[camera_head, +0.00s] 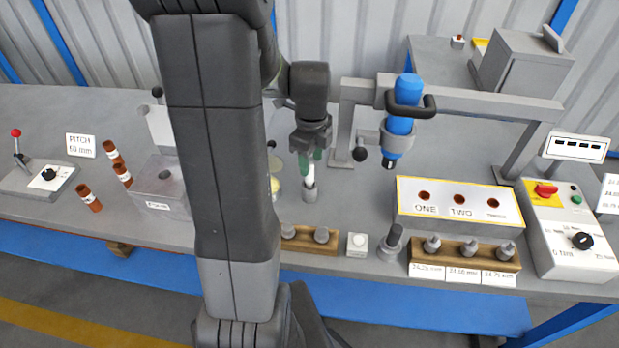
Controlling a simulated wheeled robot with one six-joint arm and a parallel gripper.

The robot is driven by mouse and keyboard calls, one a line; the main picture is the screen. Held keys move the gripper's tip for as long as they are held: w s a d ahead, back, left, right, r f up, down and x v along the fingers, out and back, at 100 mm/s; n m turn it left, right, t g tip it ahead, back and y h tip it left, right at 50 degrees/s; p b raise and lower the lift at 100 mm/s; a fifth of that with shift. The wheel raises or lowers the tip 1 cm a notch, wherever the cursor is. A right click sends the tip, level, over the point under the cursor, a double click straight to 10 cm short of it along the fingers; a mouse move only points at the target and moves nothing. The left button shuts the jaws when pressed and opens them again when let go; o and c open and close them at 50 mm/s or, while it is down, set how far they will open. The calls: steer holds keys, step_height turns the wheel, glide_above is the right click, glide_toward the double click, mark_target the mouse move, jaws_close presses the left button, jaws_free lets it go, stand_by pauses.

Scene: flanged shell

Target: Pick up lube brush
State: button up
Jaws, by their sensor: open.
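A slim upright item that looks like the lube brush (310,176) stands in the middle of the bench, with a pale upper part and a small grey cylinder at its foot. My gripper (311,158) is open and points down directly over it. Green parts show at the fingertips. I cannot tell whether they belong to the fingers or to the brush handle, nor whether the fingers touch the brush. A small dish with something yellow (275,186) stands just left of it, partly hidden by my arm.
A grey frame holding a blue tool (403,104) stands close on the right. A ONE/TWO panel (459,202), a wooden rack of plugs (465,252) and a control box (570,240) are further right.

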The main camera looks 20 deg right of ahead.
mark_target(309, 181)
steer(key=shift+a+f, duration=0.15)
steer(key=shift+f, duration=2.55)
jaws_close()
